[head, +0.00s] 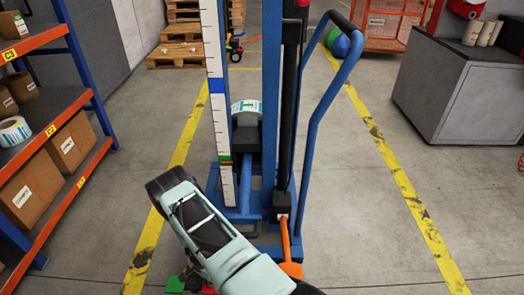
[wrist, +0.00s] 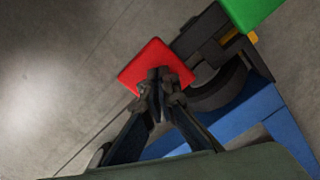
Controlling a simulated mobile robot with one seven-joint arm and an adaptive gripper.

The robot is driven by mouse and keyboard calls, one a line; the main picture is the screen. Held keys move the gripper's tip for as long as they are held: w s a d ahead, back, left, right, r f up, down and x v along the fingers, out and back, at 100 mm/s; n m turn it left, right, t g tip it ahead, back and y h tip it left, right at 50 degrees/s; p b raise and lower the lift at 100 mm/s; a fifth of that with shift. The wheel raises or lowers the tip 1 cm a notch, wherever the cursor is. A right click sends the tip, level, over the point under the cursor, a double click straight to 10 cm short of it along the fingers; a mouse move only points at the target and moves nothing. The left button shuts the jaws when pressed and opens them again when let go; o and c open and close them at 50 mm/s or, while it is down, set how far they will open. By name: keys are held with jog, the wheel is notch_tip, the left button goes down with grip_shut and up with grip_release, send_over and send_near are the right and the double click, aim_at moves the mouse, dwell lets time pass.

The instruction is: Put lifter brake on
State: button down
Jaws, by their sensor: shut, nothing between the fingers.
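The blue lifter (head: 243,215) stands upright in the middle of the head view, with a ruler-like white scale on its mast. At its lower left are a green pedal (head: 175,284) and a red pedal (head: 208,290), partly behind my arm. In the wrist view, the red pedal (wrist: 150,62) is close under my gripper (wrist: 162,76), and the green pedal (wrist: 252,12) is at the upper right, beside a dark caster wheel (wrist: 222,88). My gripper is shut and empty, its fingertips over the red pedal. I cannot tell whether they touch it.
An orange lever (head: 287,240) is at the lifter's lower right. A shelf (head: 75,105) with boxes stands left, a grey cabinet (head: 440,95) right. Floor between the yellow lines is clear either side of the lifter.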

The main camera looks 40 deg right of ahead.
jog(key=shift+f+b, duration=0.5)
jog(key=shift+f, duration=0.2)
jog(key=shift+r, duration=0.1)
notch_tip(320, 180, up, 9)
jog(key=p, duration=0.6)
